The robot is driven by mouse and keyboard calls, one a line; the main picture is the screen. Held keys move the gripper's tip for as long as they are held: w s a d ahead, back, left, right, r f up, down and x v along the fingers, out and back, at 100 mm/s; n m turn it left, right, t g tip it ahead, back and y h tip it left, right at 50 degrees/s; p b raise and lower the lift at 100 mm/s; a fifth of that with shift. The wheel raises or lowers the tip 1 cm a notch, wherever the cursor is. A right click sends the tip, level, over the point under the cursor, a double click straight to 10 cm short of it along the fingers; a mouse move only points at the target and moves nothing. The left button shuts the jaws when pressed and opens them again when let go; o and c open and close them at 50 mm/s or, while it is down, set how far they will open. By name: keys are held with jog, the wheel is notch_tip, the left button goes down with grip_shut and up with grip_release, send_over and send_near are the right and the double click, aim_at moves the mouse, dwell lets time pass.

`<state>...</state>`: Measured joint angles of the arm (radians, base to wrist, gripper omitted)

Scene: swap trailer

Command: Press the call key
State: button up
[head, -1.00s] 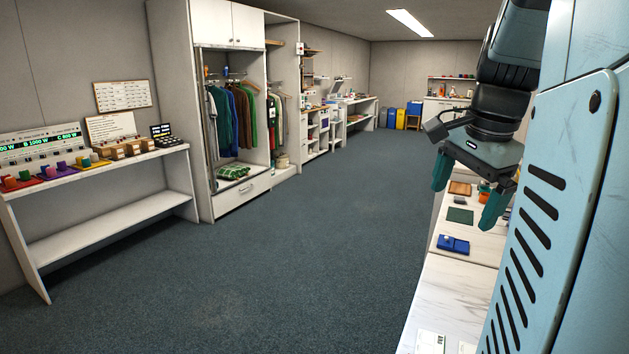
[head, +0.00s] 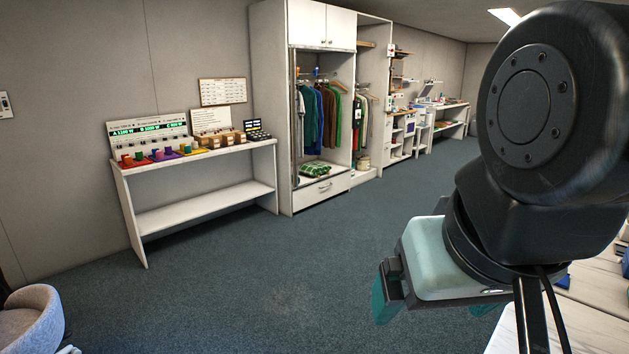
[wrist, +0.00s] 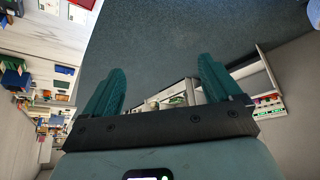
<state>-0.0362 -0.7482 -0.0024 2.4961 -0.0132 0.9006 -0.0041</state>
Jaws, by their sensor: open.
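I cannot make out a labelled call key. A small white wall plate with dark marks (head: 4,104) is at the far left edge of the head view, partly cut off. A dark keyed box (head: 257,132) stands at the right end of the white shelf table; its keys are too small to read. My gripper (head: 432,306) is open and empty in the lower right of the head view, over the floor and far from both. In the wrist view its two teal fingers are spread apart (wrist: 160,75).
The white shelf table (head: 197,157) carries colored cups and a panel with green readouts (head: 150,130). An open wardrobe (head: 322,115) stands to its right. A grey chair (head: 32,318) is at the lower left. Open carpet (head: 270,270) lies between. A pale worktop (head: 590,325) is at the lower right.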

grip_shut()
dwell(0.3)
dwell(1.1)
